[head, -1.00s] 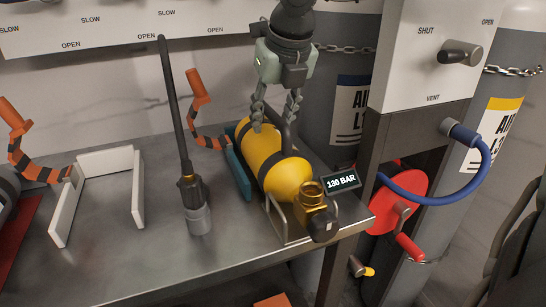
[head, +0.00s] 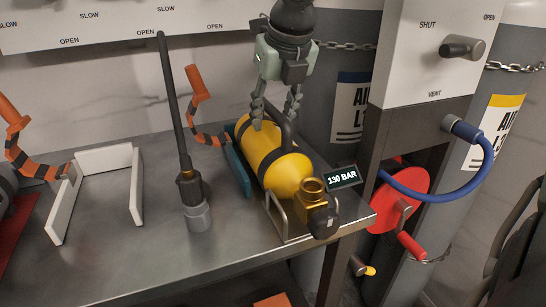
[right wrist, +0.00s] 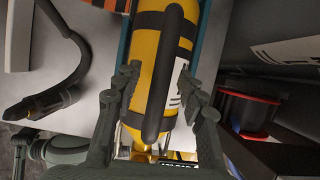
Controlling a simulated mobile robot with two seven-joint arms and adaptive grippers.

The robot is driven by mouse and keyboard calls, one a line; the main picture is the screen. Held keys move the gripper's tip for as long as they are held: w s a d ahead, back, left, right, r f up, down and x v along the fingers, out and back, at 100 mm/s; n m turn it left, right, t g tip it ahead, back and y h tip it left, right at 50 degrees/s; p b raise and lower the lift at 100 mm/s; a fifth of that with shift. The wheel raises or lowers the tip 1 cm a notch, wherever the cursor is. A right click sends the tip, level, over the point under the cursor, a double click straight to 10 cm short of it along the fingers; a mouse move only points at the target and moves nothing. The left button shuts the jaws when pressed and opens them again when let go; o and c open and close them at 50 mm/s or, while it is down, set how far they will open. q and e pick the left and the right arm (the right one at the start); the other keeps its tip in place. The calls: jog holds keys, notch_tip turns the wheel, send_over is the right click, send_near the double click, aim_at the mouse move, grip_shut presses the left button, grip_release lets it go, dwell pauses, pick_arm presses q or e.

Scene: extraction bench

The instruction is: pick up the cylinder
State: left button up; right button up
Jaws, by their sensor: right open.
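My right gripper (head: 274,121) is above the cylinder, pointing down, open and empty. In the right wrist view, its fingers (right wrist: 158,75) are on either side of the cylinder (right wrist: 147,50) and its handle (right wrist: 158,85). I cannot tell whether they touch it.
A dark lance (head: 185,170) stands upright left of the cylinder. A "130 BAR" display (head: 342,177) is beside the valve. A white panel post and red wheel (head: 398,195) stand to the right.

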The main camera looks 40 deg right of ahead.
jog(key=shift+f, duration=0.1)
dwell(0.4)
grip_shut()
jog(key=shift+w+r, duration=0.15)
jog(key=shift+r, duration=0.1)
